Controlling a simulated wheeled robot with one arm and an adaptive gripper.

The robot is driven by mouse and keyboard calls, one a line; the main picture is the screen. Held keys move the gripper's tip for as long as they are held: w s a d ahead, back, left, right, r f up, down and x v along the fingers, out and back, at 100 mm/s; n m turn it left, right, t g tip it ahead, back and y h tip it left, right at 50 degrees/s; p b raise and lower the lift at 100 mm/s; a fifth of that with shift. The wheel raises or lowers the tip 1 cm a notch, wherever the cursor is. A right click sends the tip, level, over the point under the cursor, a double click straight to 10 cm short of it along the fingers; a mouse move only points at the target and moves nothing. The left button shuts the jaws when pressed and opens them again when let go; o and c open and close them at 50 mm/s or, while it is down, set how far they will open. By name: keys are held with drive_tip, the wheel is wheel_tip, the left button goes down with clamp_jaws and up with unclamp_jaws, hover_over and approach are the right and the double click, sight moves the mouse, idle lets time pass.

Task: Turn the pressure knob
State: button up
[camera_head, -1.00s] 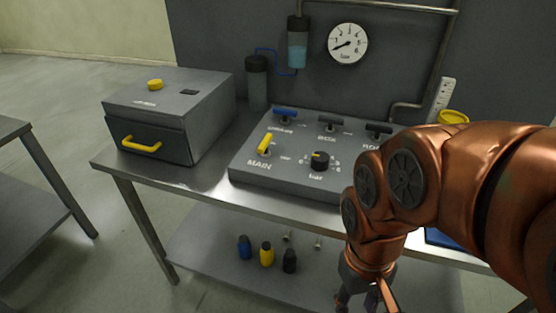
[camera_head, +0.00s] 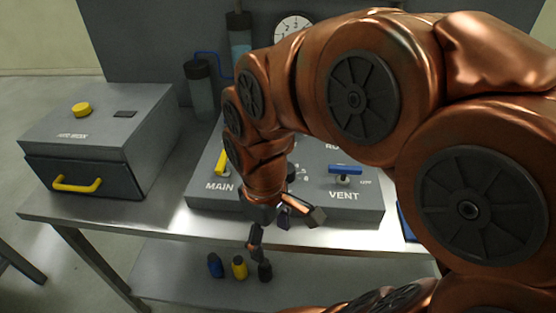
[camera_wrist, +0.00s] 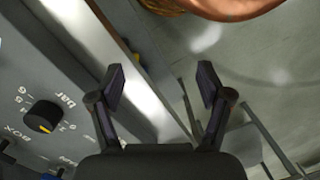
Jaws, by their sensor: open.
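The pressure knob (camera_wrist: 42,117) is a round black knob with a yellow mark, ringed by numbers and the word "bar", at the left of the wrist view. In the head view only a sliver of the knob (camera_head: 291,172) shows beside my arm. It sits on the sloped grey control panel (camera_head: 365,205). My gripper (camera_head: 282,228) is open and empty in front of the panel's front edge. In the wrist view the open fingers (camera_wrist: 161,82) are to the right of the knob, apart from it, over the bench edge and floor.
The yellow MAIN lever (camera_head: 221,161) and blue VENT lever (camera_head: 345,169) flank the knob. A grey box with a yellow handle (camera_head: 77,185) stands at the left. The gauge (camera_head: 293,27) is partly hidden. Several small bottles (camera_head: 239,267) stand on the lower shelf.

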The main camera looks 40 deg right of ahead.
drive_tip(key=w+d+r+n+p, duration=0.1)
drive_tip(key=w+d+n, duration=0.2)
drive_tip(key=w+d, duration=0.2)
drive_tip(key=w+d+r+n+t+p, duration=0.1)
drive_tip(key=w+d+n, duration=0.3)
drive_tip(key=w+d, duration=0.1)
drive_tip(key=w+d+r+n+p, duration=0.1)
drive_tip(key=w+d+n, duration=0.2)
drive_tip(key=w+d, duration=0.2)
drive_tip(key=shift+w+r, duration=0.4)
drive_tip(key=shift+w, duration=0.05)
drive_tip(key=shift+w+d+n, duration=0.15)
drive_tip(key=shift+d+n, duration=0.15)
drive_tip(key=shift+d, duration=0.1)
drive_tip(key=shift+d+f, duration=0.1)
drive_tip(key=shift+f, duration=0.35)
drive_tip(key=shift+t, duration=0.3)
drive_tip(key=shift+f+p, duration=1.25)
drive_tip(key=shift+f, duration=2.2)
drive_tip(key=shift+c, duration=0.3)
drive_tip(key=c, duration=1.1)
drive_tip(key=shift+w+f+b, duration=0.1)
drive_tip(key=shift+b, duration=0.25)
